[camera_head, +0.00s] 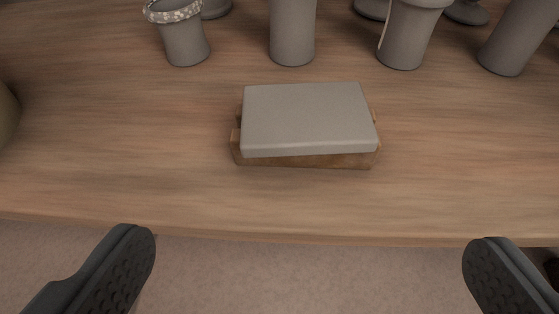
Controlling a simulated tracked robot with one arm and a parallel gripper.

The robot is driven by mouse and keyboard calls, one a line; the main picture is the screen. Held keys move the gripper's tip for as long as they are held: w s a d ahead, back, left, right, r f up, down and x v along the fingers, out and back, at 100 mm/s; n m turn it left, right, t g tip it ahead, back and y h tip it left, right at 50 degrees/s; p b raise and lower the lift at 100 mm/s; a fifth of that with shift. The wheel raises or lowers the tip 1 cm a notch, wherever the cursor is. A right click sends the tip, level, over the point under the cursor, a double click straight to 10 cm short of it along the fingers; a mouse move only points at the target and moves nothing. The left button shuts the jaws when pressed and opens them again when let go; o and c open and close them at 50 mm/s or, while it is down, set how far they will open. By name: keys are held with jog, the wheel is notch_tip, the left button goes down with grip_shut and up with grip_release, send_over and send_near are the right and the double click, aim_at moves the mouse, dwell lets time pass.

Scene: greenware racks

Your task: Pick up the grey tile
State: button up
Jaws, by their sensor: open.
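The grey tile (307,119) is a flat, pale grey slab near the middle of the view. It lies on a small brown wooden support (305,161) on the wooden shelf board, slightly tilted or offset on it. Parts of the support show at the tile's left, right and front edges. My gripper (308,262) is open and empty. Its two dark fingers are wide apart at the lower left and lower right, in front of the board's near edge and apart from the tile.
Several grey vessels stand behind the tile, including a speckle-rimmed cup (185,42), a cylinder (292,32) and a tapered cup (408,37). A rounded olive-brown object (6,115) is cut off at the left edge. The wooden board (130,150) is clear on both sides of the tile.

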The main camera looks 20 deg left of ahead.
jog(key=b, duration=0.2)
send_near(307, 115)
jog(key=f, duration=0.2)
jog(key=shift+w+r+b+x, duration=0.2)
jog(key=shift+b+x, duration=0.35)
jog(key=shift+x, duration=0.65)
jog(key=shift+w+r+b+x, duration=0.1)
jog(key=shift+r+b+x, duration=0.35)
jog(key=shift+x, duration=0.75)
jog(key=shift+w+r+b+x, duration=0.1)
jog(key=shift+b+x, duration=0.55)
jog(key=shift+x, duration=0.55)
jog(key=shift+a, duration=0.1)
jog(key=c, duration=0.7)
